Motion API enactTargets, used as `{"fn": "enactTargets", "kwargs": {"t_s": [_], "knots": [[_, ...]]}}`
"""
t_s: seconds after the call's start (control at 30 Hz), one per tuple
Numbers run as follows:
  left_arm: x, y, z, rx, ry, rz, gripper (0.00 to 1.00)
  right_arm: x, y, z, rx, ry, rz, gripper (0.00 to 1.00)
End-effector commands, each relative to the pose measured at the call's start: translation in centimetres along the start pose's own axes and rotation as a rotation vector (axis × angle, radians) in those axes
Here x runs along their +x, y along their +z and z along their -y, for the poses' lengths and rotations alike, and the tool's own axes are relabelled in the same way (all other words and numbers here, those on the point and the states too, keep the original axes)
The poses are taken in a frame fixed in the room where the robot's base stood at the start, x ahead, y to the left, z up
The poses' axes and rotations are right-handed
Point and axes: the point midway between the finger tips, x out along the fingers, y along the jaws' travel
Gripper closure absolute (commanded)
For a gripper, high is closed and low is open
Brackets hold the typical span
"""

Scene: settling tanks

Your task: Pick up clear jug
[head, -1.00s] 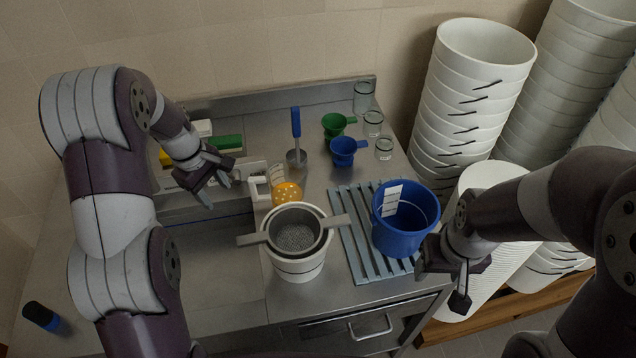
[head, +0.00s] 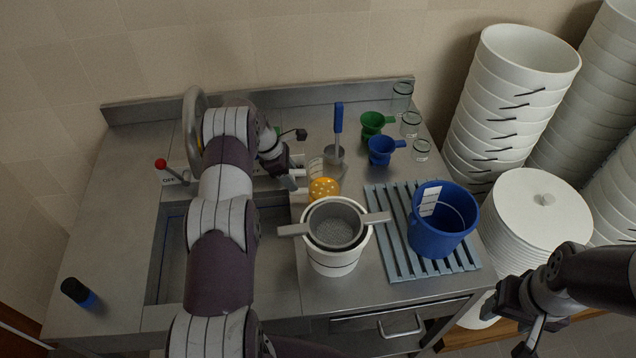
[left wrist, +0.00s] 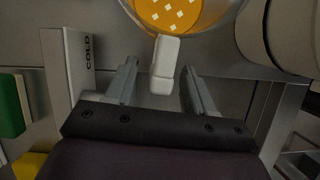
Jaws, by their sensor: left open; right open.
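The clear jug (head: 317,168) stands on the steel counter behind the white bucket. A yellow-orange perforated piece (head: 323,190) shows at it; I cannot tell whether it is inside. My left gripper (head: 297,175) is at the jug's left side. In the left wrist view the jug's white handle (left wrist: 164,62) lies between the tips of my open left gripper (left wrist: 159,76), with gaps on both sides. The jug's clear wall curves around the orange piece (left wrist: 172,10) at the top. My right gripper (head: 508,326) is open and empty, low at the right, off the counter.
The white bucket (head: 333,262) with a grey strainer (head: 336,224) stands just in front of the jug. A blue bucket (head: 436,235) stands on a slatted rack (head: 390,250). A blue-handled ladle (head: 338,125), funnels (head: 383,148) and glass jars (head: 410,125) are behind. A sink (head: 172,250) is left.

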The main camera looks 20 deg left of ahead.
Motion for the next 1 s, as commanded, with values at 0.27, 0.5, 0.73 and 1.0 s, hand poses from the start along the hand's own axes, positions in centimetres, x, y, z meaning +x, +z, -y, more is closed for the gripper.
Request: {"fn": "enactTargets", "kwargs": {"t_s": [0.27,0.5,0.73,1.0], "knots": [[2.5,0.0,0.0,0.002,0.001,-0.001,0.47,-1.4,-0.1,0.0,0.0,0.0,0.001,0.41],[2.5,0.0,0.0,0.002,0.001,0.0,0.86,-1.3,-0.1,0.0,0.0,0.0,0.001,0.41],[2.4,0.0,0.0,0.003,0.001,0.0,1.0,-1.3,-0.1,0.0,0.0,0.0,0.001,0.41],[1.6,0.4,-0.1,0.003,0.002,0.0,1.0,-0.5,0.0,0.0,0.0,0.0,0.001,0.41]]}}
